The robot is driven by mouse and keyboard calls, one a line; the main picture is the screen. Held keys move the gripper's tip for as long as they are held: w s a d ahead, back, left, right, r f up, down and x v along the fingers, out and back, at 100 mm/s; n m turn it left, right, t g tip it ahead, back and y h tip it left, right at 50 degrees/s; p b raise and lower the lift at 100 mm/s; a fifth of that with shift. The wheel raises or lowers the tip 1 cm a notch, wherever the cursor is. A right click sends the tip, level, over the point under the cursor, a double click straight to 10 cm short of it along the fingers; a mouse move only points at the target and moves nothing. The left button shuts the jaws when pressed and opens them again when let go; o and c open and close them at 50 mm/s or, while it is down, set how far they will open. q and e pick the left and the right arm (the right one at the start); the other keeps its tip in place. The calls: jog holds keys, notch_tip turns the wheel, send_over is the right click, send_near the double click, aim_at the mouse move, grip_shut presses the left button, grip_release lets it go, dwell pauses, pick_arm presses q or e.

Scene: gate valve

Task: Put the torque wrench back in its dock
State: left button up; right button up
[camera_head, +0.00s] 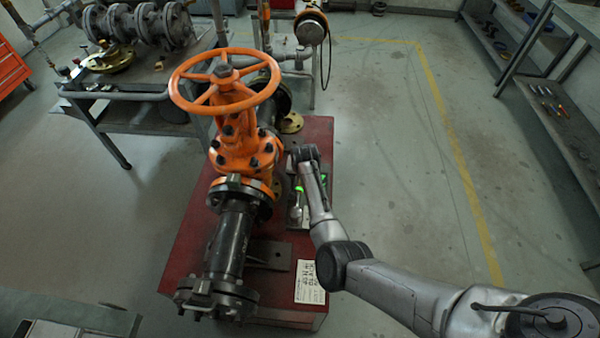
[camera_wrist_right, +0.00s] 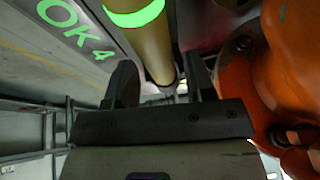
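In the right wrist view, a brass-coloured cylinder with a glowing green band (camera_wrist_right: 155,45), apparently part of the torque wrench, runs between and beyond my right fingers. My right gripper (camera_wrist_right: 161,75) is open, with gaps visible on both sides of the cylinder. In the head view my right gripper (camera_head: 305,155) is bent down beside the orange gate valve (camera_head: 238,148); its fingers are hidden. A silver piece with a green glow (camera_head: 296,208) lies below it on a dark plate along the red base's right side. I cannot tell the dock apart clearly. My left gripper is out of view.
The valve's orange handwheel (camera_head: 227,82) rises left of my arm, and its body (camera_wrist_right: 290,60) is close on the right in the wrist view. A panel reading "OK 4" (camera_wrist_right: 75,28) is on the left. Open floor (camera_head: 400,160) lies right of the red base (camera_head: 318,135).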

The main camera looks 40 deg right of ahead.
jog(key=shift+o, duration=1.1)
jog(key=shift+s+f, duration=0.15)
jog(key=shift+f, duration=0.05)
jog(key=p+v, duration=0.4)
jog(key=v, duration=1)
jog(key=shift+p, duration=0.35)
